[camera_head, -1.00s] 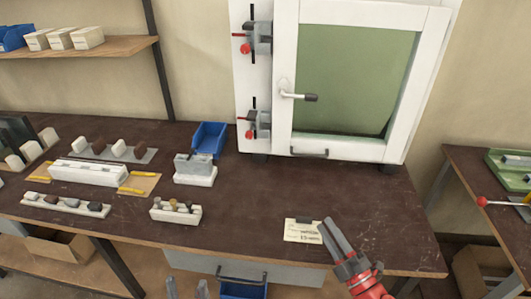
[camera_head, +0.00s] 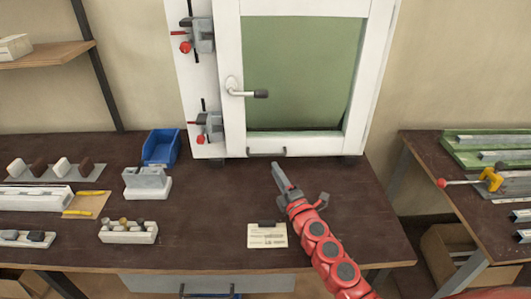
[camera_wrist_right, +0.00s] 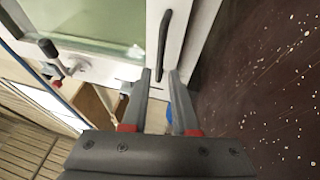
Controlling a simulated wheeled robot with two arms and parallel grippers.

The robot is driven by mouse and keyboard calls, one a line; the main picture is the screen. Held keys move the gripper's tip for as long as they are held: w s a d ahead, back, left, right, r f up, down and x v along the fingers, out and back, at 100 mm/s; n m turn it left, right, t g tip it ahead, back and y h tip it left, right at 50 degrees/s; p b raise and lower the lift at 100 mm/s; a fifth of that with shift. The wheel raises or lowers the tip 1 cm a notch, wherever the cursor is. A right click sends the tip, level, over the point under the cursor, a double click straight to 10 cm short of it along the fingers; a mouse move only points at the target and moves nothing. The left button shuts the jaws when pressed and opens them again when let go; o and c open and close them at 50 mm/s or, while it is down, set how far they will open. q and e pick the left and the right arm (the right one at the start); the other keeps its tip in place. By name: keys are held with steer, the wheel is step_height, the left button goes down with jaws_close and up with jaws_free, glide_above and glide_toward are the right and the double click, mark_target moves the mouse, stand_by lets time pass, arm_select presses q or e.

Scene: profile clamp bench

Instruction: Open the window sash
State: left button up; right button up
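The window sash (camera_head: 233,60) is a white frame around a green pane, standing upright at the back of the bench and looking shut. A white lever handle (camera_head: 250,93) with a dark grip lies level on its left side. A dark pull bar (camera_head: 267,153) sits on its lower rail and also shows in the right wrist view (camera_wrist_right: 164,42). My right gripper (camera_head: 277,167) is just in front of and below the pull bar. In the wrist view its fingers (camera_wrist_right: 161,74) are apart, with the bar's near end between the tips; contact is unclear. My left gripper is out of view.
Two grey clamps with red knobs (camera_head: 203,36) (camera_head: 211,127) are on the white panel left of the sash. A second table (camera_head: 455,190) stands at right.

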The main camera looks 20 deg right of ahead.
mark_target(266, 155)
steer(key=x, duration=0.8)
steer(key=shift+f, duration=0.1)
jaws_close()
stand_by(1.2)
